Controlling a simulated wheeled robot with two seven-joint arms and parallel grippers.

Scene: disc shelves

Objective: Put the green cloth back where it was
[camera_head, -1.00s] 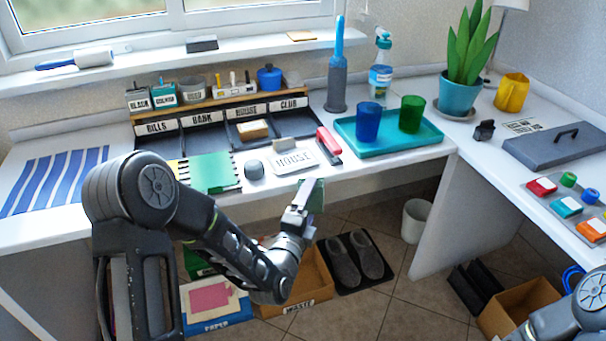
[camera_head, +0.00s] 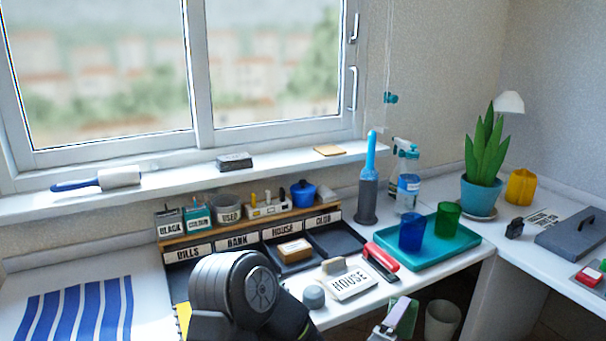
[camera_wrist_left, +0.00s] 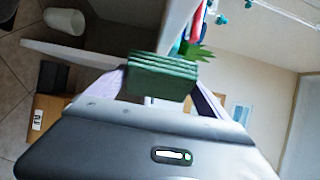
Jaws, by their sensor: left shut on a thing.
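My left gripper (camera_head: 392,318) is low at the front edge of the desk in the head view, partly cut off by the bottom of the picture. It is shut on the green cloth (camera_head: 406,314). In the left wrist view the cloth (camera_wrist_left: 162,77) shows as a folded, layered green stack between the fingers (camera_wrist_left: 150,98). The cloth is held in the air, clear of the desk top. My right gripper is not in view.
A teal tray (camera_head: 468,244) holds a blue cup (camera_head: 412,232) and a green cup (camera_head: 447,219). The windowsill (camera_head: 285,166) has a roller (camera_head: 118,178), a dark block (camera_head: 234,161) and a tan pad (camera_head: 329,151), with bare stretches between.

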